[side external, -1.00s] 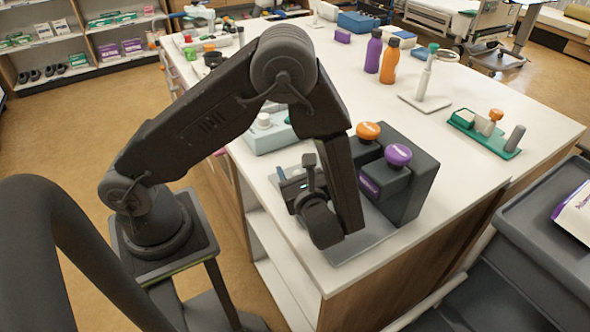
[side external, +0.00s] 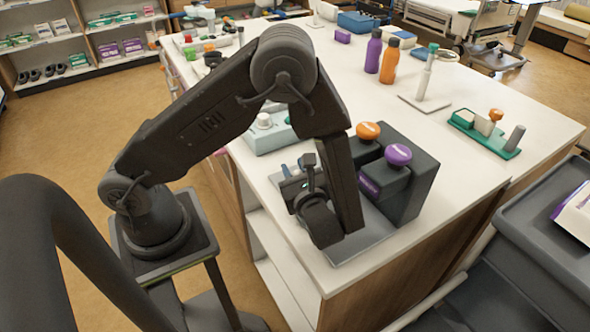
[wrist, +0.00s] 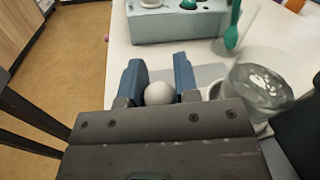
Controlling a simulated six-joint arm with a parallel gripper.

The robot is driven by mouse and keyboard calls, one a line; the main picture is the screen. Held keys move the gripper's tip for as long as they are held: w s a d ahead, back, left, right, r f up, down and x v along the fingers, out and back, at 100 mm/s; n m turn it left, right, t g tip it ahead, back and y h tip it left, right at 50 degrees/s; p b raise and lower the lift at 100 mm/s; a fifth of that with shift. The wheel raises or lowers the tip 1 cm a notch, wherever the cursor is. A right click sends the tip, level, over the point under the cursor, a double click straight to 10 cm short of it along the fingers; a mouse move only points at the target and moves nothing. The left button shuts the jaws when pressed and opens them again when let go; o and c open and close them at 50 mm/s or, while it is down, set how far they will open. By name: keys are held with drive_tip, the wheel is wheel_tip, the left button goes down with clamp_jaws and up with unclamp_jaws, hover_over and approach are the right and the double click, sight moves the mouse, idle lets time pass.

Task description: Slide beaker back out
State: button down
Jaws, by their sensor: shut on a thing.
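My gripper (wrist: 158,80) has blue fingers, which are shut on a pale round knob (wrist: 159,94) between them in the wrist view. The clear glass beaker (wrist: 258,82) stands to the right of the gripper, apart from the fingers, with part of its lower edge hidden by the gripper body. In the side view my gripper (side external: 293,170) is low at the left of a dark dispenser block (side external: 420,165) with an orange knob (side external: 368,131) and a purple knob (side external: 398,154). The beaker cannot be made out there.
A pale teal box (side external: 270,137) stands behind my gripper and also shows in the wrist view (wrist: 178,24). A green spoon-shaped thing (wrist: 232,36) is near the beaker.

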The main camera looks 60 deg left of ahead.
drive_tip(key=a, duration=0.5)
drive_tip(key=shift+a, duration=0.1)
drive_tip(key=c, duration=0.9)
unclamp_jaws()
drive_tip(key=shift+o, duration=0.2)
drive_tip(key=s+d, duration=0.1)
drive_tip(key=d, duration=0.8)
drive_tip(key=s+d, duration=0.1)
drive_tip(key=d, duration=0.3)
drive_tip(key=shift+s+d, duration=0.3)
drive_tip(key=shift+s, duration=0.05)
drive_tip(key=shift+a, duration=0.1)
